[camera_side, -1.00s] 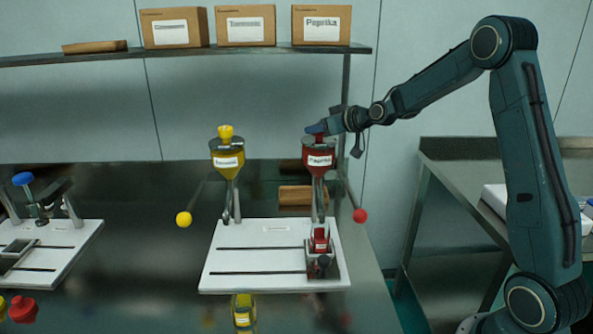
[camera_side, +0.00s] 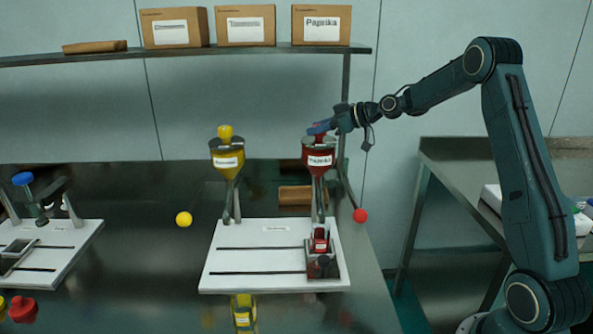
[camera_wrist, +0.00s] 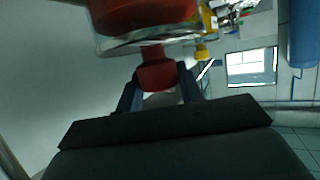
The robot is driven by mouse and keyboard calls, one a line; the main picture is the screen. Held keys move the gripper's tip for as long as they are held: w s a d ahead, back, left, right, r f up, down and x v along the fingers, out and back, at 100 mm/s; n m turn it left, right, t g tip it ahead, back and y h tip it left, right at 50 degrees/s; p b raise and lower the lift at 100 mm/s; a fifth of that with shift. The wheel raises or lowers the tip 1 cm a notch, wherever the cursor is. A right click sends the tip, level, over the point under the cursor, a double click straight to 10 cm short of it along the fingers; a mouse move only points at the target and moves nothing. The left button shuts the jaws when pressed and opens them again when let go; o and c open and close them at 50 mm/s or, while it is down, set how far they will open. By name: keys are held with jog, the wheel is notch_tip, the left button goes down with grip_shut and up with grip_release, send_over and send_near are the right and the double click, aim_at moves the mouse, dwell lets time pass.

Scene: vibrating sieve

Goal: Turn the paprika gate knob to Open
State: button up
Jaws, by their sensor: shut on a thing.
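The paprika hopper (camera_side: 318,150) is a dark red funnel with a white "Paprika" label, standing at the right of the white board. Its red knob (camera_wrist: 157,75) shows between my fingers in the wrist view; in the side view it is mostly hidden by my gripper. My gripper (camera_side: 318,129) is at the top of this hopper, reaching in from the right, and is shut on the red knob. In the wrist view the dark fingers of my gripper (camera_wrist: 160,90) sit on either side of the knob. No Open marking can be read.
A yellow hopper (camera_side: 226,152) with a yellow knob stands to the left. A red ball (camera_side: 360,215) on a lever is right of the paprika hopper; a yellow ball (camera_side: 184,219) is further left. A shelf (camera_side: 180,54) with labelled boxes is above and behind.

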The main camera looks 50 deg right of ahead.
jog(key=shift+n+g+y, duration=1)
jog(key=shift+n+y, duration=0.9)
jog(key=shift+n+g+y, duration=0.5)
jog(key=shift+n, duration=0.1)
jog(key=o, duration=1)
jog(key=shift+m+t+h, duration=0.9)
jog(key=shift+m+h, duration=0.4)
